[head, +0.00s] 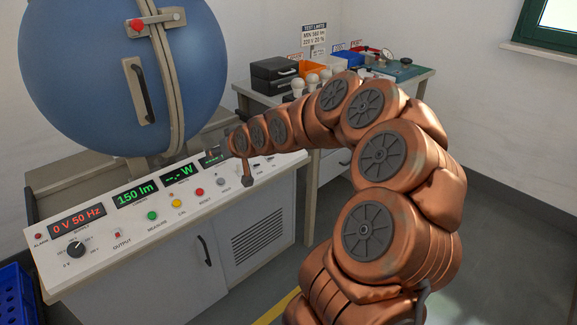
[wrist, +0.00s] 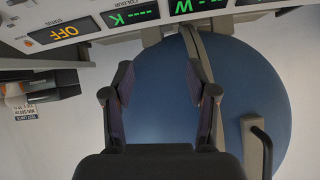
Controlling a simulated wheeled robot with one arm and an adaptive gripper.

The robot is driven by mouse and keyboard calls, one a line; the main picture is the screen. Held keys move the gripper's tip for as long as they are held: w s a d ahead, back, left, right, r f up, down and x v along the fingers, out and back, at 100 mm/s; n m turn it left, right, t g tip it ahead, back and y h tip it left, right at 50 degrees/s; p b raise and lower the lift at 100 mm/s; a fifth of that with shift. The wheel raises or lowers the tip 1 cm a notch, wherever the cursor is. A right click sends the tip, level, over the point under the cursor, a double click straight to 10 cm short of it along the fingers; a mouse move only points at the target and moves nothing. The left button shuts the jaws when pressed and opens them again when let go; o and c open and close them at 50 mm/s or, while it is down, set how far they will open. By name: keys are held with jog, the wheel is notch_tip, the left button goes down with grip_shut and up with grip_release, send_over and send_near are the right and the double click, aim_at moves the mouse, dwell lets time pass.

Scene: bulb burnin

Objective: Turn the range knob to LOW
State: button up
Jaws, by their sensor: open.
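I cannot make out the range knob in either view; my arm's end covers part of the console's right side in the head view. The white control console (head: 130,262) stands at the left, with its sloped panel facing me. My gripper (wrist: 160,85) is open and empty in the wrist view, its two dark fingers apart. In the head view its end hangs above the right part of the panel, and its fingers are hard to tell apart. A black knob (head: 75,248) at the panel's left end is marked with volts.
A large blue sphere (head: 130,75) stands behind the panel. Green (head: 152,216), yellow (head: 176,203) and red (head: 199,192) buttons line the panel. A side table at the back holds a black case (head: 275,75) and several bulbs. Lit displays show upside down in the wrist view.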

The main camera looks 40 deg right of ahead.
jog(key=w+d+f+m+t+h+b, duration=0.25)
jog(key=d+f+b, duration=0.6)
jog(key=d, duration=0.65)
jog(key=m+t+h+b, duration=0.2)
jog(key=t+h+b, duration=0.15)
jog(key=b, duration=0.25)
send_near(289, 155)
notch_tip(289, 155, up, 3)
jog(key=w, duration=0.2)
jog(key=shift+g+h, duration=0.3)
jog(key=shift+h, duration=0.1)
jog(key=shift+b+x, duration=0.4)
jog(key=shift+x, duration=3)
jog(key=shift+w+d+r, duration=0.2)
jog(key=shift+w+d, duration=0.05)
jog(key=shift+w, duration=0.2)
jog(key=shift+c, duration=0.3)
grip_shut()
